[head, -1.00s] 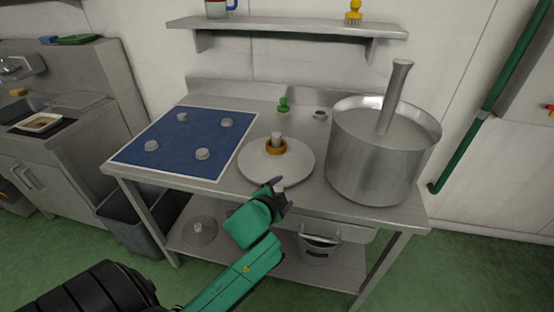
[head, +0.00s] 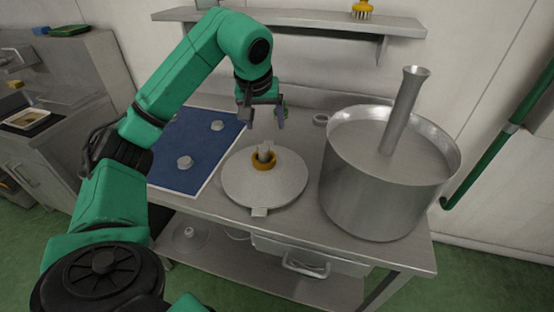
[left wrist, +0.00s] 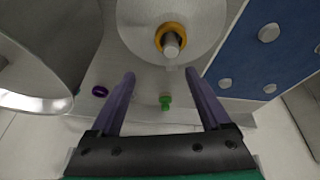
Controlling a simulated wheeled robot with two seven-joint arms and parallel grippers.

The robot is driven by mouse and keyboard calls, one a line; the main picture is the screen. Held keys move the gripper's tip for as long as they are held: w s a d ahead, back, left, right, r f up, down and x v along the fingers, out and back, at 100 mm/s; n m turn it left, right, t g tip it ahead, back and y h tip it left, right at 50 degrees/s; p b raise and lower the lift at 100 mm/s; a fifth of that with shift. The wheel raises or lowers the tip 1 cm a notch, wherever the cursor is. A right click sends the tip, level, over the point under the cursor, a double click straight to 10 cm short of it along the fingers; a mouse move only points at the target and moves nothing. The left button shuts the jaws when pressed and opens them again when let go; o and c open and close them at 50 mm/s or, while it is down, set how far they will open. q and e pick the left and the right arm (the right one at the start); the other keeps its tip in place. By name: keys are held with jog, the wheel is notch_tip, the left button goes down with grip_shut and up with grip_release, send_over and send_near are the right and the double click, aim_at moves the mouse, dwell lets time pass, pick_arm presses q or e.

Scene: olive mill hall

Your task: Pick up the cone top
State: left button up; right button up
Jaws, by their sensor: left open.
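A small green knobbed piece, which seems to be the cone top (head: 286,112), stands at the back of the steel table, partly hidden behind a finger of my left gripper (head: 263,117). In the left wrist view my left gripper (left wrist: 160,74) is open and empty. The cone top (left wrist: 166,102) appears there between the two fingers, apart from both. A round pale disc (head: 290,188) with an upright post and a yellow ring (head: 263,160) lies in front of the gripper. My right gripper is out of view.
A large steel pot (head: 375,190) with a tilted metal shaft (head: 405,110) stands on the right. A small ring (head: 321,119) lies near the back. A blue mat (head: 190,145) with grey knobs is on the left. A shelf (head: 320,22) hangs above the table's back.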

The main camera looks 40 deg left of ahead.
pick_arm(q)
notch_tip(320, 180, down, 2)
jog(key=w+a, duration=0.2)
send_over(263, 148)
jog(key=s+d, duration=0.1)
jog(key=s, duration=0.2)
jog(key=shift+y, duration=0.4)
notch_tip(263, 148, down, 6)
jog(key=shift+w+r+p, duration=0.15)
jog(key=shift+r+p, duration=0.05)
jog(key=shift+p, duration=0.2)
jog(key=shift+g, duration=0.3)
jog(key=p+x, duration=0.1)
jog(key=x, duration=0.1)
jog(key=w+x, duration=0.1)
jog(key=x, duration=0.1)
jog(key=shift+w+d+f+p, duration=0.1)
jog(key=shift+d+f+p, duration=0.05)
jog(key=shift+f+p, duration=0.2)
jog(key=shift+f, duration=0.35)
jog(key=c, duration=0.4)
grip_shut()
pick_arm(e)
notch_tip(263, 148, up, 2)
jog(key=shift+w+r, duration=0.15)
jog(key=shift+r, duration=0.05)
